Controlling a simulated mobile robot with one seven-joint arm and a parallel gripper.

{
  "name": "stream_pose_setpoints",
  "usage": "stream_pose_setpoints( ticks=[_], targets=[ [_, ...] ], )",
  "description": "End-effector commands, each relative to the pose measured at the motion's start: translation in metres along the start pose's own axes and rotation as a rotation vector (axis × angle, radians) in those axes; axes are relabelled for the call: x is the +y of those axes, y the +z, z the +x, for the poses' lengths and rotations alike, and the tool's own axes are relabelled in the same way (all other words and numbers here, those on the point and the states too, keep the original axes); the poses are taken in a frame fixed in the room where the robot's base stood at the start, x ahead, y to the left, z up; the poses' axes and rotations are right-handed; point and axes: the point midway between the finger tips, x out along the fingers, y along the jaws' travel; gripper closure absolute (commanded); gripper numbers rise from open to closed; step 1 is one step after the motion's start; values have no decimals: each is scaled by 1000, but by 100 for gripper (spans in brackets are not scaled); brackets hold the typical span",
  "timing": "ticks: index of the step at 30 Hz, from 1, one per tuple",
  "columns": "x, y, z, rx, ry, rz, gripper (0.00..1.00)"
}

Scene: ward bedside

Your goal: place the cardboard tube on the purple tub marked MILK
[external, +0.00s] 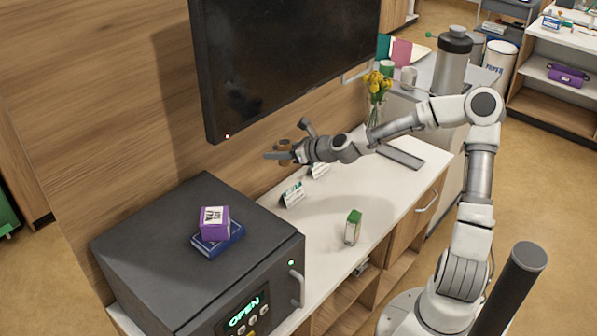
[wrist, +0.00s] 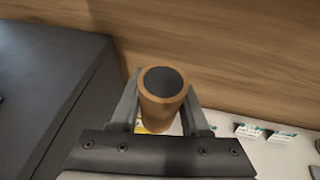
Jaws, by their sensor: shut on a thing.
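The cardboard tube (wrist: 161,112) is brown with a dark open end and sits upright between the two fingers of my gripper (wrist: 163,100), which is shut on it. In the external view the tube (external: 285,157) shows small at the end of my gripper (external: 281,155), held in the air above the counter, near the wall and below the screen. The purple tub (external: 214,222) with a white label lies on a blue book on top of the dark cabinet, to the left of and below my gripper. Its label is too small to read.
The blue book (external: 218,239) lies under the tub. The dark cabinet (external: 150,250) has an OPEN display. A green-topped carton (external: 352,228) and small cards (external: 292,195) stand on the white counter (external: 325,250). A black screen (external: 285,60) hangs above; flowers (external: 377,85) stand behind my arm.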

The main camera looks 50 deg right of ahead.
Motion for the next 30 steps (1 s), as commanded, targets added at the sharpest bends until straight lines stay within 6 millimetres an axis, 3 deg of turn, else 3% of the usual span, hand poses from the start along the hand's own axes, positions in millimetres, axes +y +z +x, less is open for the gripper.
stream_pose_setpoints(
  ticks=[1,9,15,18,25,30],
  targets=[
    [26,20,-1,-3,41,-21,100],
    [156,82,-15,-5,253,-108,100],
    [239,115,-38,-7,386,-160,100],
    [271,127,-50,-8,439,-180,100],
    [312,138,-66,-11,504,-203,100],
    [317,114,-58,-7,516,-202,100]
  ],
)
